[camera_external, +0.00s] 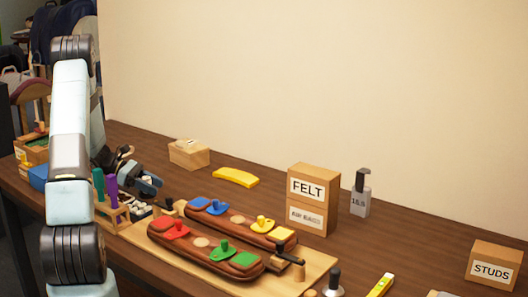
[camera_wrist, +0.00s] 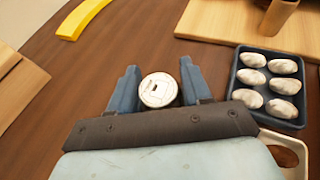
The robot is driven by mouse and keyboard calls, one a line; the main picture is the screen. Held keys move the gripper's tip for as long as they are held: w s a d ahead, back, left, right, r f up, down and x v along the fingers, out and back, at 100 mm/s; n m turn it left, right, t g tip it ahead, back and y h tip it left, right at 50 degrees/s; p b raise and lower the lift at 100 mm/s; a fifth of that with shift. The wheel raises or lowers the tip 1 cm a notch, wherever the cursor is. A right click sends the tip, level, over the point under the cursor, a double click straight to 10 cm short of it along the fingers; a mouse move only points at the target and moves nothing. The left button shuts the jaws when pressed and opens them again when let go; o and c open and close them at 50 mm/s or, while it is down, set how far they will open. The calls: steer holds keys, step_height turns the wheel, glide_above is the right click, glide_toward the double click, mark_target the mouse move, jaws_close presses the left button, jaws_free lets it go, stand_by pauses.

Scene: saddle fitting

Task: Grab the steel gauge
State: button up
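A round, pale metal disc with dark markings, which looks like the steel gauge (camera_wrist: 158,90), lies between the two blue fingers of my gripper (camera_wrist: 159,82) in the wrist view. The fingers stand apart on either side of it. The left finger is very close to it, and a narrow gap seems to show at the right; contact is unclear. In the external view my gripper (camera_external: 146,184) is low over the table at the left, behind the green and purple handles. I cannot make out the gauge there.
A dark tray (camera_wrist: 235,85) of pale lumps sits right of my gripper, near a wooden board (camera_wrist: 215,25). A yellow curved piece (camera_external: 236,177), a small box (camera_external: 189,154) and the FELT box (camera_external: 330,190) stand farther back. Handled tools (camera_external: 111,187) stand in a rack nearby.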

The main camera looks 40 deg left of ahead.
jaws_close()
stand_by(0.3)
